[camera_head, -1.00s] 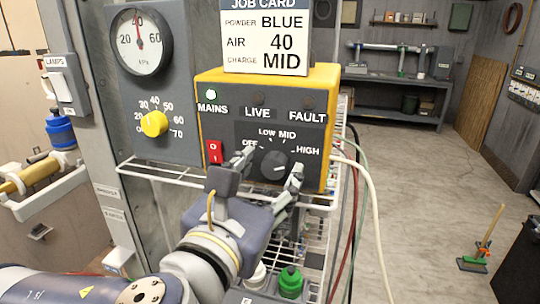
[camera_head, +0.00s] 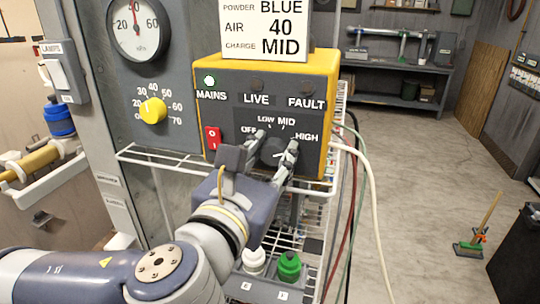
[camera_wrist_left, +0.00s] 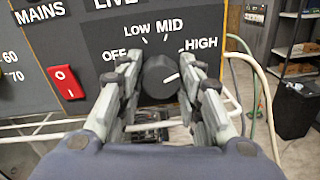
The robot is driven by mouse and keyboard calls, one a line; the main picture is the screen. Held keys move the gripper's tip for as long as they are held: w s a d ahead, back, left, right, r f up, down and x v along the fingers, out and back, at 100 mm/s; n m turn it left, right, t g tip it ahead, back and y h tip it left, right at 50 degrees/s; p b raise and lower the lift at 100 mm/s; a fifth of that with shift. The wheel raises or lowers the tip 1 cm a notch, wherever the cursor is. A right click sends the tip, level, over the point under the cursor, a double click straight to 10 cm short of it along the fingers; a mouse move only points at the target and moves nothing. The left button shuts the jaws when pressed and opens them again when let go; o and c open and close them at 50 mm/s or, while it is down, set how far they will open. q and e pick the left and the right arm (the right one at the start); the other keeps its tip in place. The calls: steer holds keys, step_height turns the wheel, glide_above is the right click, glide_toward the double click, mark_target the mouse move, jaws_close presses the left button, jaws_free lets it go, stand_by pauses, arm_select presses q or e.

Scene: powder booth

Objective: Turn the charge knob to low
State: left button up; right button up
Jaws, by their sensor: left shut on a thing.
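The dark round charge knob (camera_wrist_left: 158,76) sits on the front of the yellow and grey control box, under the OFF, LOW, MID and HIGH marks. In the left wrist view its white line points right and slightly up, toward the HIGH side. In the head view the knob (camera_head: 272,153) is partly hidden by the fingers. My left gripper (camera_head: 268,150) has one finger on each side of the knob and is shut on it. Its fingers (camera_wrist_left: 160,85) also show in the left wrist view. My right gripper is not in view.
A red switch (camera_head: 213,138) is left of the knob. The job card (camera_head: 265,30) reads charge MID. A yellow knob (camera_head: 153,110) and gauge are further left. Cables (camera_head: 368,190) hang at the right. A wire shelf (camera_head: 165,160) with bottles is below.

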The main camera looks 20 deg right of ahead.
arm_select(q)
steer(key=n+b, duration=0.2)
steer(key=n, duration=0.1)
steer(key=shift+f, duration=0.2)
steer(key=n+b, duration=0.3)
steer(key=n, duration=0.3)
steer(key=shift+t, duration=0.3)
steer(key=n+b, duration=0.2)
steer(key=n, duration=0.2)
steer(key=shift+n, duration=0.4)
steer(key=n+b, duration=0.1)
steer(key=n, duration=0.3)
steer(key=shift+n, duration=0.4)
steer(key=o, duration=1.1)
steer(key=shift+w+a, duration=0.1)
steer(key=shift+c, duration=0.2)
